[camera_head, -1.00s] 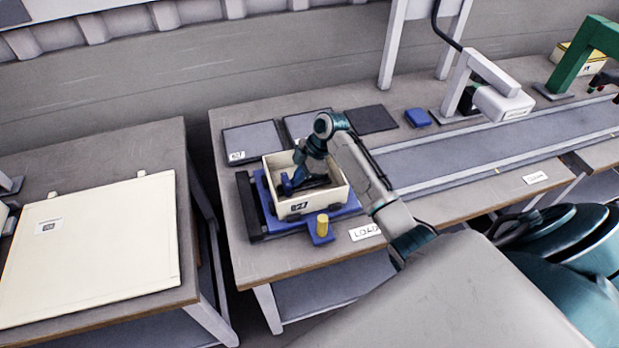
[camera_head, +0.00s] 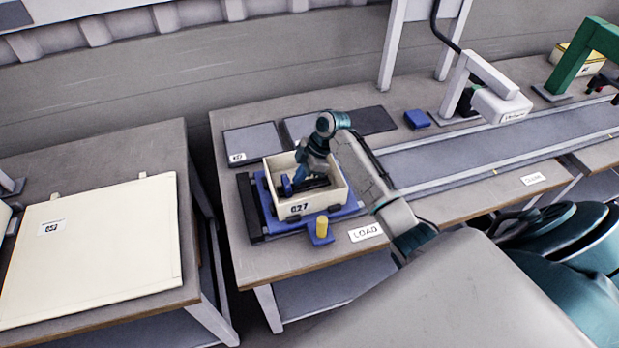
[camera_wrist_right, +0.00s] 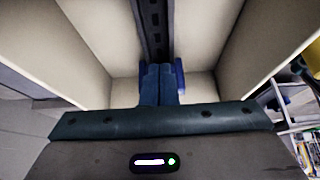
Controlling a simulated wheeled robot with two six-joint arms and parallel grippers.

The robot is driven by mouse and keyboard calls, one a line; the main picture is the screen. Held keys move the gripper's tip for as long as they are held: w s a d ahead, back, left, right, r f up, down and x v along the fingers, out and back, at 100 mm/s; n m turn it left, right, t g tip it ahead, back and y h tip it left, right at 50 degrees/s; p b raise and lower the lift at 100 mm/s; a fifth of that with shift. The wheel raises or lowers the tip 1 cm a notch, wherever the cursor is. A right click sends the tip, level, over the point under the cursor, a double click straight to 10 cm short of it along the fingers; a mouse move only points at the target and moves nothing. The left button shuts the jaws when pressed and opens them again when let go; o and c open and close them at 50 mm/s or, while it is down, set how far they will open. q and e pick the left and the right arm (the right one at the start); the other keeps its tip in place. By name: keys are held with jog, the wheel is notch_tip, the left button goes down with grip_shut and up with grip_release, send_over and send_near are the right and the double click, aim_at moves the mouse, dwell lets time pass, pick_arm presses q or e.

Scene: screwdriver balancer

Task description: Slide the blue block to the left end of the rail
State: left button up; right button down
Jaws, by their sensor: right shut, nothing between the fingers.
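The blue block (camera_head: 287,187) is at the left end of the dark rail (camera_head: 312,187), inside a cream crate (camera_head: 297,209) marked 027. My right gripper (camera_head: 299,180) reaches down into the crate, close to the block. In the right wrist view the two fingertips (camera_wrist_right: 161,84) are together with nothing between them. Bright blue parts of the block (camera_wrist_right: 180,76) show on both sides of the fingers; I cannot tell whether they touch. The rail (camera_wrist_right: 153,25) runs away from there. My left gripper is not in view.
The crate's walls stand close around the gripper. A LOAD label (camera_head: 366,232) lies to the right. A conveyor (camera_head: 450,160) runs right; a white panel (camera_head: 95,250) lies on the left table.

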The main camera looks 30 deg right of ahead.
jog(key=shift+r, duration=0.4)
jog(key=r+p, duration=0.4)
jog(key=r, duration=0.1)
jog(key=shift+s+d+p, duration=0.1)
jog(key=shift+d+p, duration=0.25)
jog(key=shift+d, duration=0.05)
